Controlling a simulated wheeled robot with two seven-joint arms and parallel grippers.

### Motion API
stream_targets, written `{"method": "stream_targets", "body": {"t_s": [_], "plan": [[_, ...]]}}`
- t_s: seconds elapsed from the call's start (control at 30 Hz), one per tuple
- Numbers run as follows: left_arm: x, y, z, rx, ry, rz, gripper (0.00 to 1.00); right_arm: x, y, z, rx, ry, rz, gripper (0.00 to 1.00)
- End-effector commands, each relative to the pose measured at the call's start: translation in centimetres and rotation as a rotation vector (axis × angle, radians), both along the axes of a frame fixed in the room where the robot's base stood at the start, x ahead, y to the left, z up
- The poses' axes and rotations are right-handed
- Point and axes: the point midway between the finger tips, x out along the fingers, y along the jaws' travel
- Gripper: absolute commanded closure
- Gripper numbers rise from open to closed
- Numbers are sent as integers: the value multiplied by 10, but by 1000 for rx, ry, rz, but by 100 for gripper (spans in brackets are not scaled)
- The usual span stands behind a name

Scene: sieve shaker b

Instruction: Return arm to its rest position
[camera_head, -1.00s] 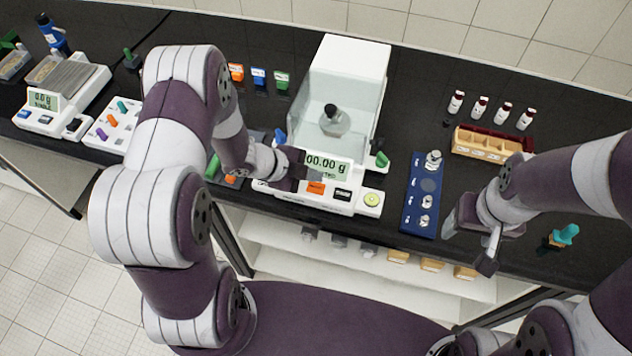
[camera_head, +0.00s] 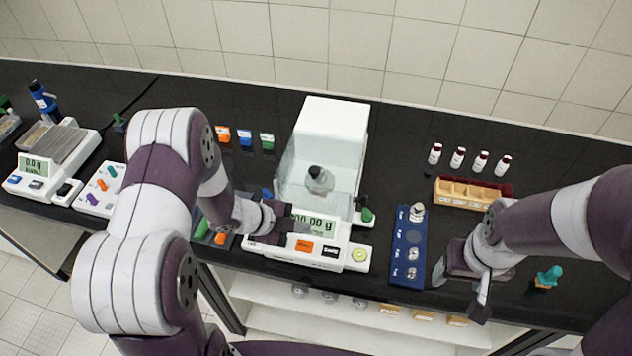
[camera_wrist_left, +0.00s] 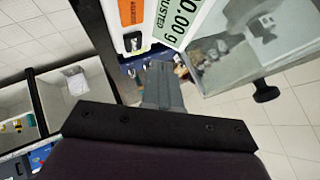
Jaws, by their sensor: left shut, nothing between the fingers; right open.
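My left gripper (camera_head: 300,226) is shut and empty in front of the white balance (camera_head: 308,254), by the left part of its display (camera_head: 317,228), whose first digits it covers. In the left wrist view its closed grey fingers (camera_wrist_left: 163,84) point toward the balance front, near the display (camera_wrist_left: 184,18) and orange button (camera_wrist_left: 131,12). I cannot tell whether they touch it. My right gripper (camera_head: 459,290) is open and empty over the bench front edge, right of the blue weight tray (camera_head: 408,240).
A stoppered flask (camera_head: 319,180) stands inside the balance's glass shield. A wooden rack (camera_head: 466,193) and several capped vials (camera_head: 458,158) are at the back right. A teal-handled tool (camera_head: 548,277) is right of my right gripper. A second balance (camera_head: 45,170) stands far left.

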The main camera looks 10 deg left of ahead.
Motion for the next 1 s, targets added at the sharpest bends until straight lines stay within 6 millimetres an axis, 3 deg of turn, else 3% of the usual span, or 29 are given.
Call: {"method": "stream_targets", "body": {"t_s": [0.17,0.23,0.27,0.33,0.4,0.47,0.53,0.63,0.77,1.0], "plan": [[0,0,0,-2,7,7,100,0,0,0,0,0,0,34],[0,13,-10,37,68,93,100,0,0,0,0,0,0,34],[-5,24,-19,65,129,182,100,0,0,0,0,0,0,34],[-14,64,-25,150,290,510,100,0,0,-2,0,0,0,34],[-35,98,-19,215,451,888,100,0,0,-19,0,-1,0,34],[-65,109,-6,229,583,1187,100,0,0,-35,0,0,0,34],[-104,101,12,197,733,1466,100,0,0,-53,0,0,0,34],[-141,72,31,99,872,1664,100,0,0,-75,0,1,0,34],[-134,53,45,-6,824,1644,100,0,0,-91,0,0,0,34],[-132,50,50,-3,816,1628,100,0,0,-86,0,0,0,34]]}}
